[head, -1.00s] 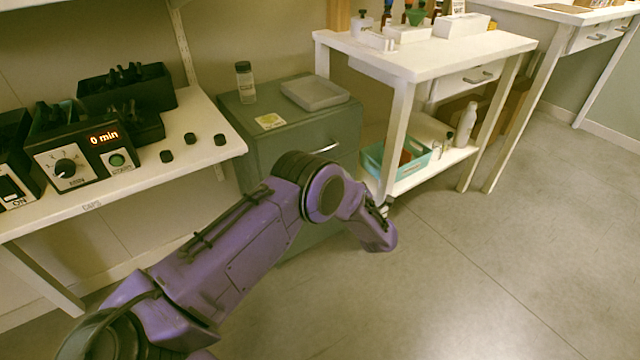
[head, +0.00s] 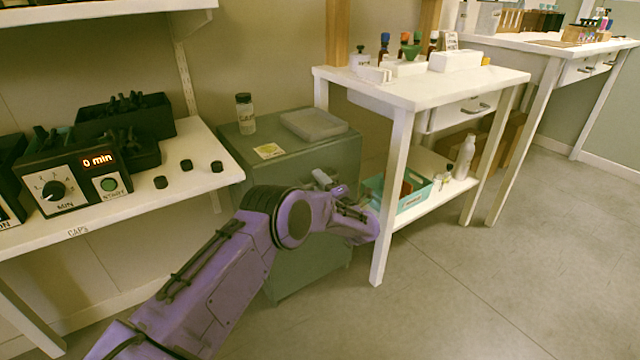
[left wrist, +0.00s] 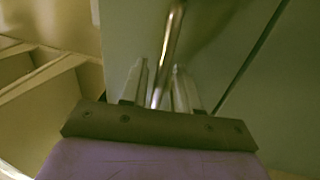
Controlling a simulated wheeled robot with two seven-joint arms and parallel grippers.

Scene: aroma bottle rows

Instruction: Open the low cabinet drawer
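The low grey-green cabinet (head: 305,265) stands between the white shelf and the white table. Its front looks flat, with the drawer shut. My left gripper (head: 324,180) is at the upper front of the cabinet, where the arm hides most of the drawer handle. In the left wrist view the metal handle (left wrist: 174,40) runs between the two fingers of my left gripper (left wrist: 160,84). The fingers stand apart on either side of it, with narrow gaps showing. The drawer front (left wrist: 225,50) lies behind them. My right gripper is not in view.
A capped jar (head: 245,113), a grey tray (head: 314,124) and a yellow label (head: 269,151) are on the cabinet top. The white table (head: 420,88) with a teal basket (head: 408,200) below stands close at right. Open floor (head: 480,290) lies in front.

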